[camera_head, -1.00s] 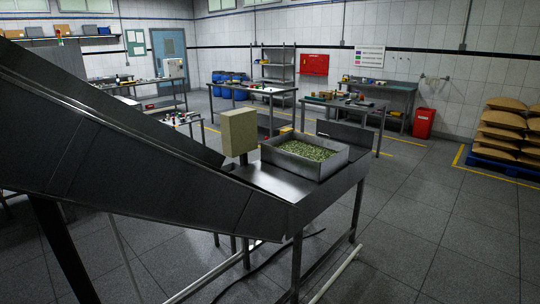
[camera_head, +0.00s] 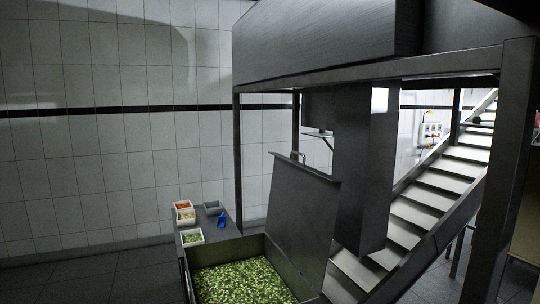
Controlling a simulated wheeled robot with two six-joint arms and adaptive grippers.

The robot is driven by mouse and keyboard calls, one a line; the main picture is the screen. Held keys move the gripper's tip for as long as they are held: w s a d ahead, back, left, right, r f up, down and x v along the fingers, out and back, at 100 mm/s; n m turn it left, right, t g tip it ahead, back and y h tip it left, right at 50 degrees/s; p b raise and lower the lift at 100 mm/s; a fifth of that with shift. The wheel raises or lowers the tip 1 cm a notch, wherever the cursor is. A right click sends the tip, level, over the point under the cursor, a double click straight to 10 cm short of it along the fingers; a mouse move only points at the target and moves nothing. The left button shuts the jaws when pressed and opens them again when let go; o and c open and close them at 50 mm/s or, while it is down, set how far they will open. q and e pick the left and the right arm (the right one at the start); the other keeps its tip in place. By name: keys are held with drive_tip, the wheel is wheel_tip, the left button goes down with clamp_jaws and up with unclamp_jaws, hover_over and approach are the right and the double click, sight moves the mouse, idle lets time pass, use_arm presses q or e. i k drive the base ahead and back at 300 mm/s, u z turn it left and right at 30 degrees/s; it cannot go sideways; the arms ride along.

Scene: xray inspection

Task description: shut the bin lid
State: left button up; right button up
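The bin (camera_head: 287,268) is a grey metal box at the bottom centre of the head view, filled with small green and pale pieces (camera_head: 240,283). Its lid (camera_head: 303,208) is a flat grey metal panel standing up, tilted, along the bin's right side, so the bin is open. A small handle (camera_head: 298,156) sits on the lid's upper edge. The bin's front part is cut off by the bottom of the picture. Neither of my grippers is in view.
A metal chute (camera_head: 361,170) hangs right of the lid. Floor at left is clear.

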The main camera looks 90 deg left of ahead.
sight(303, 204)
drive_tip(key=u, duration=3.45)
drive_tip(key=i, duration=0.6)
